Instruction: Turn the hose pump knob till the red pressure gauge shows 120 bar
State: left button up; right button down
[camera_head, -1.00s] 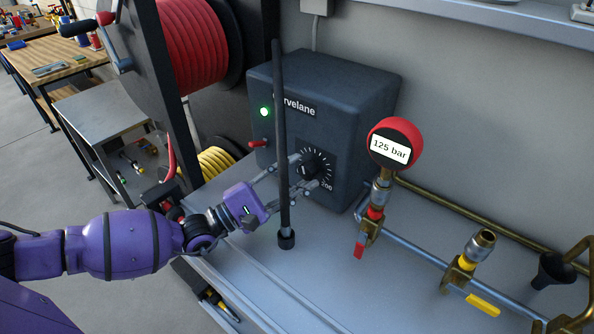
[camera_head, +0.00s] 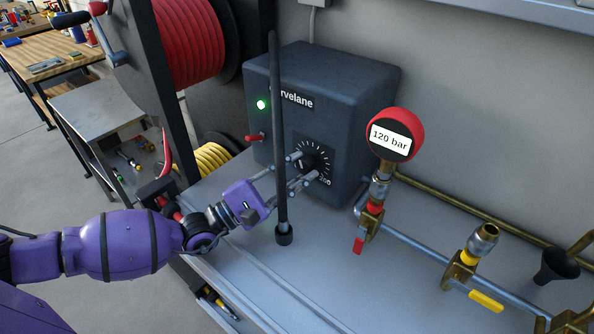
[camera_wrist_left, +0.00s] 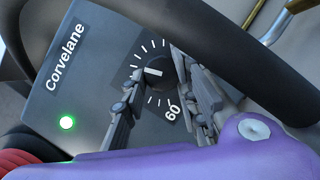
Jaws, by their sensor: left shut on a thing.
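The hose pump (camera_head: 335,110) is a dark grey box on the bench, with a lit green lamp (camera_head: 261,104) on its front. Its black knob (camera_head: 307,164) sits in a dial of white marks. The knob's white pointer line shows in the left wrist view (camera_wrist_left: 153,72). My left gripper (camera_head: 308,167) is shut on the knob, one finger on each side. The red pressure gauge (camera_head: 396,135) stands on the pipe to the right and reads 120 bar. My right gripper is not in view.
A dark upright rod (camera_head: 280,150) stands in front of the pump, close to my left gripper. A red hose reel (camera_head: 190,45) is behind. The front bench top is mostly clear.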

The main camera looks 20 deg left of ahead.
pick_arm(q)
jog(key=shift+w+a+r, duration=0.1)
jog(key=shift+w+r, duration=0.05)
jog(key=shift+r, duration=0.25)
jog(key=o, duration=1)
jog(key=shift+a, duration=0.1)
jog(key=shift+f, duration=0.1)
jog(key=shift+f, duration=0.1)
jog(key=shift+s+a+f, duration=0.2)
jog(key=shift+s, duration=0.2)
jog(key=s+a, duration=1)
jog(key=s, duration=0.2)
jog(key=shift+s+f, duration=0.2)
jog(key=shift+f, duration=0.2)
jog(key=shift+a, duration=0.1)
